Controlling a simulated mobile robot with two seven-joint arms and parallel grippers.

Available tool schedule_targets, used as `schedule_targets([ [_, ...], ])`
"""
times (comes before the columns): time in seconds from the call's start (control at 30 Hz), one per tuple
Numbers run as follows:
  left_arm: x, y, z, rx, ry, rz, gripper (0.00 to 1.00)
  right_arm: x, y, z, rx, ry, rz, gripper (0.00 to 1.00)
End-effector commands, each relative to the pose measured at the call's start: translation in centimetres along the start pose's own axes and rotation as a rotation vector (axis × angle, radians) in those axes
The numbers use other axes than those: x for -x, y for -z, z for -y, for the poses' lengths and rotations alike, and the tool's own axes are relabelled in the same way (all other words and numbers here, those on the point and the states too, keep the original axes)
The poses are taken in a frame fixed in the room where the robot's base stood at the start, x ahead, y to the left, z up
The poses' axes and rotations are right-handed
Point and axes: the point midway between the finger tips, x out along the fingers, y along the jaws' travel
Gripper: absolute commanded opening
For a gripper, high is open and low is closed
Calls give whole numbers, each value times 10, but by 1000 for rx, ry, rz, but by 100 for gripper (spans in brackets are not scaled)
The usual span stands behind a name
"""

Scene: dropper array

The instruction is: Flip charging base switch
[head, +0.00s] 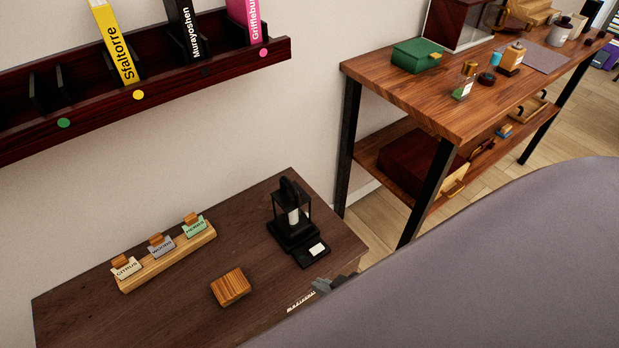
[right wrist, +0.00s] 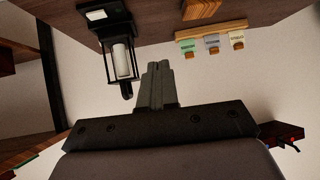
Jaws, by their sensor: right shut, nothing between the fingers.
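A black lantern (head: 291,210) with a white candle-like cylinder inside stands upright on a black charging base (head: 304,258) on the dark wooden table. A small white switch plate (head: 317,249) lies on the front part of the base. In the right wrist view the lantern (right wrist: 121,58) appears upside down at the upper left, with the white plate (right wrist: 96,15) at the top. My right gripper (head: 322,286) is near the table's front edge, just in front of the base and apart from it. Its fingers (right wrist: 157,68) are together and empty. My left gripper is out of view.
A wooden block (head: 230,287) and a wooden rack (head: 170,262) with several labelled tags stand left of the lantern. A dark red wall shelf (head: 180,75) holds books above. A wooden two-level table (head: 450,110) stands at the right.

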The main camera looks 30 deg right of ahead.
Motion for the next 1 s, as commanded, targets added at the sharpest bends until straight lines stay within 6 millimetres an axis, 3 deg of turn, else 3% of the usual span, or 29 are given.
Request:
schedule_targets([
  [0.03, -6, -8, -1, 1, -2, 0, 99, -16, 0, 1, -8, 19, 7, 0],
  [0.2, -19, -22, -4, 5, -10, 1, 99, -56, 6, 9, -42, 94, 71, 0],
  [0.5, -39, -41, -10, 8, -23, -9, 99, -110, 17, 10, -60, 182, 235, 0],
  [0.77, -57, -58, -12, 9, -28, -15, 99, -140, 27, -7, -48, 190, 401, 0],
  [1.0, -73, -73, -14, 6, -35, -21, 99, -152, 39, -38, -38, 139, 563, 0],
])
